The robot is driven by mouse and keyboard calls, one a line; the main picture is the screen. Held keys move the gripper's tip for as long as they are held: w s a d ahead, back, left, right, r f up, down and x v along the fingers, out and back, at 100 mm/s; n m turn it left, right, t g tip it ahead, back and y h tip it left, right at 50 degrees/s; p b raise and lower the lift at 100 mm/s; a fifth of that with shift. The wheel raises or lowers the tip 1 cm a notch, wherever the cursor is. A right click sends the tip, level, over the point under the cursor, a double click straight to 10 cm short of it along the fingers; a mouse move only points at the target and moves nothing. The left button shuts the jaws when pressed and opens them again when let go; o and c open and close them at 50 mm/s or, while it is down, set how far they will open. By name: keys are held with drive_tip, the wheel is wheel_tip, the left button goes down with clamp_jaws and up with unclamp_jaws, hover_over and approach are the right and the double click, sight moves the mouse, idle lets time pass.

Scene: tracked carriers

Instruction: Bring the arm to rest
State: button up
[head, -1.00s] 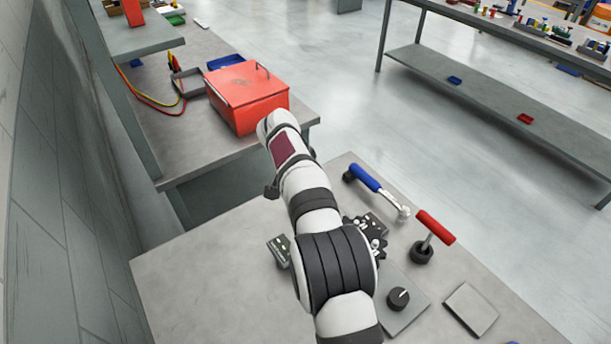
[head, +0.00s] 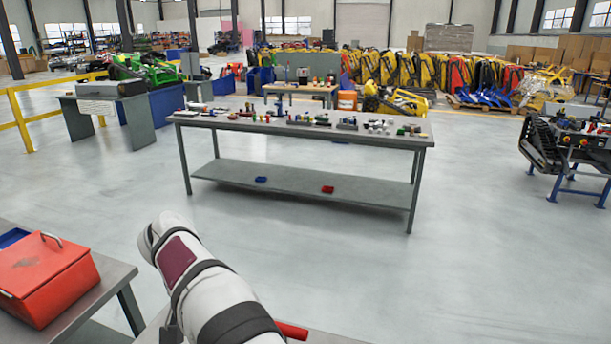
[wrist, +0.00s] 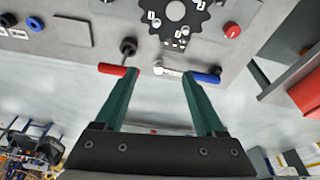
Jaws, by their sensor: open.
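My gripper (wrist: 165,98) shows in the wrist view as two green fingers on a dark base. The fingers are apart with nothing between them. Past their tips, on the grey bench panel (wrist: 100,48), are a red-handled lever (wrist: 112,69) on the left and a blue-handled lever (wrist: 206,78) on the right. I cannot tell whether the fingertips touch either one. In the head view, my white arm is at the lower left, and my gripper is out of sight. Part of the red handle (head: 292,331) shows beside the arm.
A red box (head: 45,280) sits on a bench at the left of the head view. Ahead stands a long grey table (head: 400,138) with many small parts on top and a blue and a red tray on its shelf. The floor between is clear.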

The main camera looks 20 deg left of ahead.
drive_tip(key=s+d+r+m+g, duration=0.1)
drive_tip(key=s+d+r+m, duration=0.15)
drive_tip(key=d, duration=1.05)
drive_tip(key=s+d+r+m+g, duration=0.15)
drive_tip(key=s+d, duration=0.25)
drive_tip(key=d, duration=1)
drive_tip(key=s+d+f+m, duration=0.1)
drive_tip(key=s+d+f, duration=0.1)
drive_tip(key=s, duration=0.5)
drive_tip(key=s+d+f+m+y, duration=0.1)
drive_tip(key=s+d+f+m, duration=0.1)
drive_tip(key=s+d, duration=0.3)
drive_tip(key=shift+s+d+f+g+y, duration=0.35)
drive_tip(key=shift+s+f, duration=0.25)
drive_tip(key=shift+s, duration=0.35)
drive_tip(key=shift+o, duration=0.2)
